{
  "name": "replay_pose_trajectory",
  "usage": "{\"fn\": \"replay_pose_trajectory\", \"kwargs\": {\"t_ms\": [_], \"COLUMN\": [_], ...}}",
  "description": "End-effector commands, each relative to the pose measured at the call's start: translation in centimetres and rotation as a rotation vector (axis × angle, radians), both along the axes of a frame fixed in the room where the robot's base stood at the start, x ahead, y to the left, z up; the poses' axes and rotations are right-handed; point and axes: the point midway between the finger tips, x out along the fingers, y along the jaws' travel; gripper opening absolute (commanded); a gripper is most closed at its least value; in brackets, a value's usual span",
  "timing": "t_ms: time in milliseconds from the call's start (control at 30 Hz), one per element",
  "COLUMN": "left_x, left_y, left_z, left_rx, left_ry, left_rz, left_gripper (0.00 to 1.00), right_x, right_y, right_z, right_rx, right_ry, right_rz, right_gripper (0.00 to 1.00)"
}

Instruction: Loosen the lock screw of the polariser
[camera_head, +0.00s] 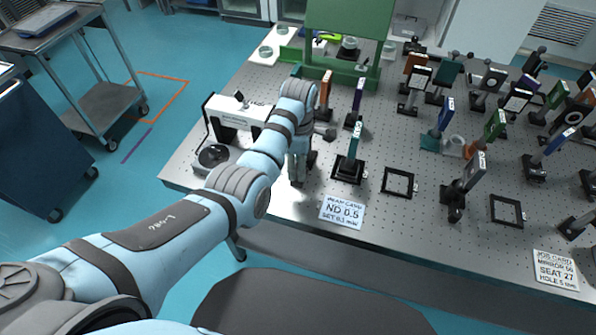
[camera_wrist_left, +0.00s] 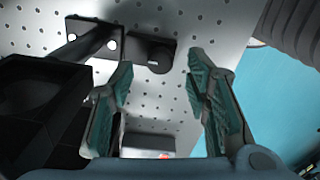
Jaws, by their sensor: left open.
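My left gripper (camera_head: 299,172) hangs over the near left part of the optical table, left of a plate on a black base (camera_head: 348,169). In the left wrist view the gripper (camera_wrist_left: 160,92) is open, with its two teal-lined fingers apart and nothing between them. Beyond the fingertips is a dark block with a rounded face (camera_wrist_left: 152,54), joined to a black base piece with pale holes (camera_wrist_left: 92,38). I cannot tell whether this is the polariser, and no lock screw can be made out. My right gripper is not in view.
The perforated table (camera_head: 300,205) carries many post-mounted optics on its right side. A white instrument (camera_head: 238,113) and a round dark device (camera_head: 212,156) stand left of the gripper. An ND 0.5 card (camera_head: 342,211) lies near the front edge. A green frame (camera_head: 350,35) stands behind.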

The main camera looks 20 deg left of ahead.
Motion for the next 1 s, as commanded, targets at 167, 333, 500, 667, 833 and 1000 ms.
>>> {"fn": "replay_pose_trajectory", "kwargs": {"t_ms": [167, 333, 500, 667, 833, 1000], "left_x": [0.0, 0.0, 0.0, 0.0, 0.0, 0.0], "left_y": [0.0, 0.0, 0.0, 0.0, 0.0, 0.0], "left_z": [-2.7, -2.9, -2.9, -2.8, -2.8, -2.8], "left_rx": [0.000, 0.000, 0.000, 0.000, 0.000, 0.000], "left_ry": [0.000, -0.001, -0.001, -0.001, -0.001, 0.000], "left_rz": [0.000, 0.000, 0.000, -0.001, -0.002, -0.022], "left_gripper": [0.44, 0.44, 0.32, 0.07, 0.00, 0.00], "right_x": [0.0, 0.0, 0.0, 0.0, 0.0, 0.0], "right_y": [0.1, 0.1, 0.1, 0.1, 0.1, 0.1], "right_z": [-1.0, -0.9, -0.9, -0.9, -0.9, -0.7], "right_rx": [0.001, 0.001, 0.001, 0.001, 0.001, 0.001], "right_ry": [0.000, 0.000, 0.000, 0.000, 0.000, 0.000], "right_rz": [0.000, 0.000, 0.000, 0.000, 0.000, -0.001], "right_gripper": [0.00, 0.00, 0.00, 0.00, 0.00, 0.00]}}
